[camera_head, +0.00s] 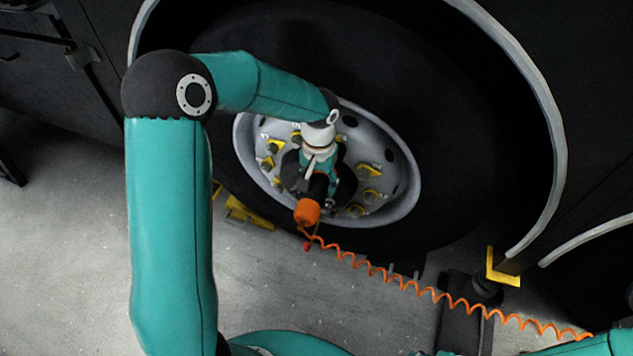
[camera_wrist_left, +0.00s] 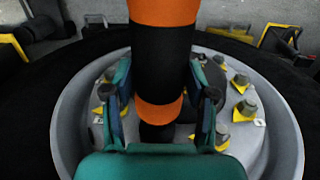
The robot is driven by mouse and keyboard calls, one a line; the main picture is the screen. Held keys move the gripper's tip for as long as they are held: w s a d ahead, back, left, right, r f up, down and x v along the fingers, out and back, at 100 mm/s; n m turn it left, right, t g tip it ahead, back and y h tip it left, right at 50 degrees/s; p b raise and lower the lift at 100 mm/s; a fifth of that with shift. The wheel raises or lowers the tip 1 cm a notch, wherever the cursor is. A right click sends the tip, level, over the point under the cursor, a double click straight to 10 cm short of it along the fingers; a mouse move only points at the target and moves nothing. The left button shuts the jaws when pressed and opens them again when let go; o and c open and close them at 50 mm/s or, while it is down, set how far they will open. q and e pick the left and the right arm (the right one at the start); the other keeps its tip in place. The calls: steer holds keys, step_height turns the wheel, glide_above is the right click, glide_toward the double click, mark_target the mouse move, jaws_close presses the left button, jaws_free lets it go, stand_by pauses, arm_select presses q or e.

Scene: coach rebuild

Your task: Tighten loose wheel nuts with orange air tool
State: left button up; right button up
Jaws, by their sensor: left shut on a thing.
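The orange and black air tool (camera_head: 307,212) is in front of the wheel hub, its orange end toward me. My left gripper (camera_head: 318,178) is shut around its dark body. The left wrist view shows the tool (camera_wrist_left: 162,108) upright between the teal fingers (camera_wrist_left: 160,95), its lower end over the hub. The grey wheel rim (camera_head: 406,197) carries several wheel nuts with yellow pointers, such as this nut (camera_head: 371,195); nuts also show on the right in the left wrist view (camera_wrist_left: 240,82). The tool's tip is hidden, so I cannot tell whether it touches a nut. My right gripper is not in view.
A coiled orange hose (camera_head: 435,294) runs from the tool to the lower right. A dark stand with a yellow bracket (camera_head: 503,268) is right of the wheel. A yellow piece (camera_head: 245,213) lies at the tyre's lower left. The pale wheel-arch edge (camera_head: 553,130) surrounds the tyre. Grey floor is open below.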

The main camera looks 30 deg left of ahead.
mark_target(308, 204)
arm_select(q)
steer(key=shift+w+r, duration=0.1)
steer(key=shift+w, duration=0.05)
jaws_close()
steer(key=shift+w+a+r, duration=0.1)
steer(key=shift+w+r, duration=0.05)
steer(key=shift+w, duration=0.15)
stand_by(0.8)
steer(key=shift+s, duration=0.15)
stand_by(1.1)
steer(key=shift+s+f+b, duration=0.2)
steer(key=shift+s+b, duration=0.1)
steer(key=shift+s, duration=0.1)
steer(key=shift+s+d+b, duration=0.3)
steer(key=shift+s+b, duration=0.1)
steer(key=shift+s, duration=0.7)
steer(key=shift+s+d+b, duration=0.3)
steer(key=shift+s+b, duration=0.1)
steer(key=shift+s, duration=0.65)
steer(key=shift+s+d+b, duration=0.3)
steer(key=shift+s+b, duration=0.1)
steer(key=shift+s, duration=0.7)
